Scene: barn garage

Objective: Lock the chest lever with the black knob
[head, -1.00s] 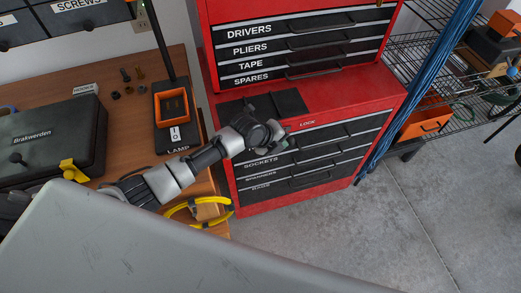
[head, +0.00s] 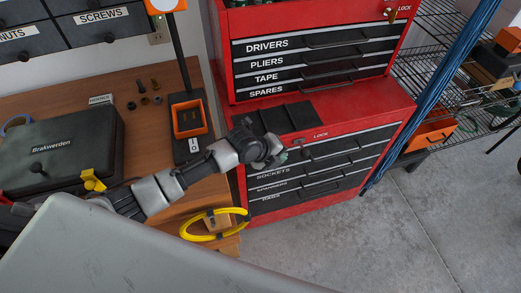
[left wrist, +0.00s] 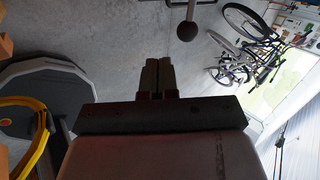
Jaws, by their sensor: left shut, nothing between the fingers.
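My right gripper is not in view.
Blue strands (head: 432,100) and a wire shelf stand right of the chest. Floor at right is clear.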

